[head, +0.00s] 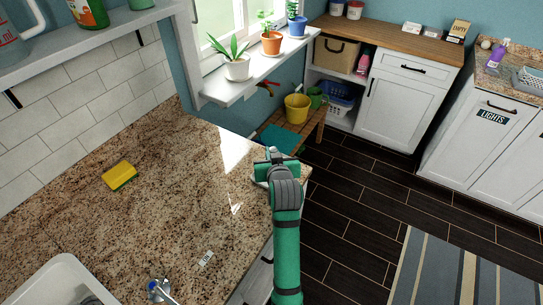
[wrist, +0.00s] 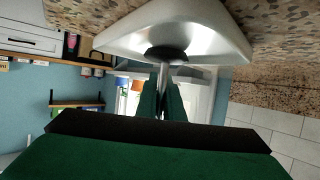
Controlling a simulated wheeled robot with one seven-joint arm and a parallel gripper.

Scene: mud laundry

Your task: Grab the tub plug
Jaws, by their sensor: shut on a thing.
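The tub plug (wrist: 167,53) appears in the wrist view as a dark round disc with a thin metal stem. It is at the middle of a white, shiny dish-like piece (wrist: 215,42); I cannot tell whether it touches it. The green fingers of my gripper (wrist: 163,100) are closed around the stem. In the head view my gripper (head: 268,171) is at the counter's right edge, over a pale piece that is mostly covered. The plug is hidden there by my arm.
Potted plants stand on the windowsill (head: 260,65). Beyond is a wooden bench (head: 312,123) with a yellow bucket (head: 297,107).

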